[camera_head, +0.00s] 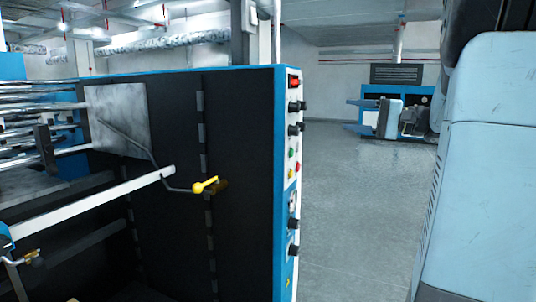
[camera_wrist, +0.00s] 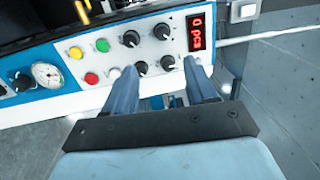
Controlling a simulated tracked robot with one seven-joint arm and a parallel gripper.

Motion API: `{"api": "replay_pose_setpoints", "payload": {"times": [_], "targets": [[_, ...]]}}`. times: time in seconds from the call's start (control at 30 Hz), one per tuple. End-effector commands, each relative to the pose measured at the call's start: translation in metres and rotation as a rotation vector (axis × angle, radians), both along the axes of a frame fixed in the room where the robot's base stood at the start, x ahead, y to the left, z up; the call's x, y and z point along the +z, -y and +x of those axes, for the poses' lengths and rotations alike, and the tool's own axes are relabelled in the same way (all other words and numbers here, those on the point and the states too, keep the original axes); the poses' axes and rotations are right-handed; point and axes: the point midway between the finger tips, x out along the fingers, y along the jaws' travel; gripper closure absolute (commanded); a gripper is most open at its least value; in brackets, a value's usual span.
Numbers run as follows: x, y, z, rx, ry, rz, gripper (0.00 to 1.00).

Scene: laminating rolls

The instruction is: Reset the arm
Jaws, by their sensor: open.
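My gripper (camera_wrist: 161,88) shows in the wrist view with its two blue-grey fingers apart and nothing between them. It faces a white control panel (camera_wrist: 87,55) with a blue edge. The panel carries black knobs, coloured buttons, a round gauge (camera_wrist: 47,74) and a red lit display (camera_wrist: 197,32). The right fingertip lies just below the display in the picture; I cannot tell whether it touches the panel. In the head view the large pale blue arm part (camera_head: 490,170) at the right is mine, and the gripper is not visible there.
The black and blue machine (camera_head: 170,190) fills the left of the head view, with metal rollers (camera_head: 35,125) and a yellow-handled lever (camera_head: 205,186). Its panel edge (camera_head: 292,175) faces right. Grey floor (camera_head: 350,210) is clear beyond it. Another blue machine (camera_head: 372,118) stands at the back.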

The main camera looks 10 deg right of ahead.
Motion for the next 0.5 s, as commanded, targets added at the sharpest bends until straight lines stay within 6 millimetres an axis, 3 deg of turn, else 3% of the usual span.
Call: {"api": "replay_pose_setpoints", "payload": {"times": [0.13, 0.23, 0.4, 0.5], "targets": [[-0.008, -0.024, -0.009, 0.034, -0.05, -0.051, 0.44], [-0.024, -0.057, -0.025, 0.081, -0.127, -0.144, 0.44], [-0.063, -0.113, -0.067, 0.157, -0.262, -0.381, 0.44], [-0.087, -0.135, -0.094, 0.183, -0.315, -0.537, 0.44]]}}
